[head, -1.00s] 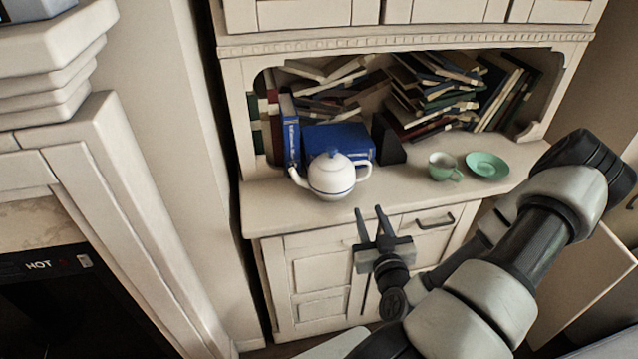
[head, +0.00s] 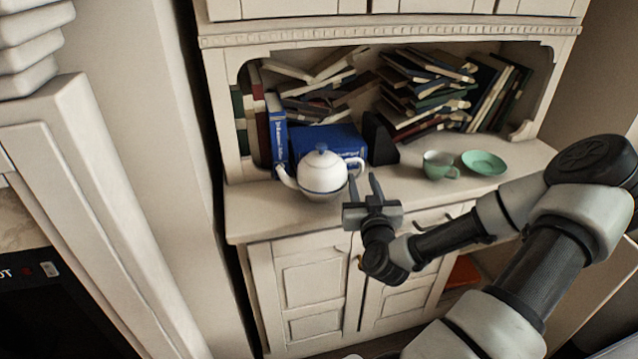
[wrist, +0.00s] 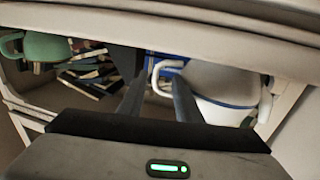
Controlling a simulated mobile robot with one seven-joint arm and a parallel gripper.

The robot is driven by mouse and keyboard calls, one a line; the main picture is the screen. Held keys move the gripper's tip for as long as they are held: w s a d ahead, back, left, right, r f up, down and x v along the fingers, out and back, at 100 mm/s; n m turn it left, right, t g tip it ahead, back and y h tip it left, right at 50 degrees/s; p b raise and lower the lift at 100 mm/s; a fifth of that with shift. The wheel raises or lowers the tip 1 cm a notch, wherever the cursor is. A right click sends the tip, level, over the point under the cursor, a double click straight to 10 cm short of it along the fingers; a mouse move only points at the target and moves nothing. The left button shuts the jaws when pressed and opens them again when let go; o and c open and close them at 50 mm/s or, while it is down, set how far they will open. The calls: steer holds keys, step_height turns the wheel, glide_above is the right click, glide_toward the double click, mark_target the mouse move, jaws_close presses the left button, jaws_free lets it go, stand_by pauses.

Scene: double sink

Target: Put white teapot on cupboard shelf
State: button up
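The white teapot (head: 322,173) with blue bands and a blue knob stands upright on the cupboard's counter, its spout to the left and its handle to the right. My gripper (head: 364,180) is open and empty, at the counter's front edge just right of the teapot handle. In the wrist view the teapot (wrist: 222,88) is at the right, and its handle (wrist: 158,78) appears between or just beyond the fingers (wrist: 158,98); I cannot tell whether they touch. The cupboard (head: 300,290) has a book-filled niche above the counter and an open lower door at the right.
Blue books (head: 325,140) and a black bookend (head: 379,138) stand behind the teapot. A green cup (head: 438,165) and a green saucer (head: 484,162) are to the right on the counter. Piled books fill the niche. An orange-red item (head: 463,272) lies inside the open lower compartment.

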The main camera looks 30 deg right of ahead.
mark_target(362, 167)
steer(key=x, duration=0.3)
steer(key=r+b+x, duration=0.1)
steer(key=x, duration=0.1)
steer(key=shift+w+d, duration=0.15)
steer(key=shift+d, duration=0.25)
steer(key=shift+c, duration=0.4)
jaws_close()
steer(key=shift+r, duration=0.1)
stand_by(0.6)
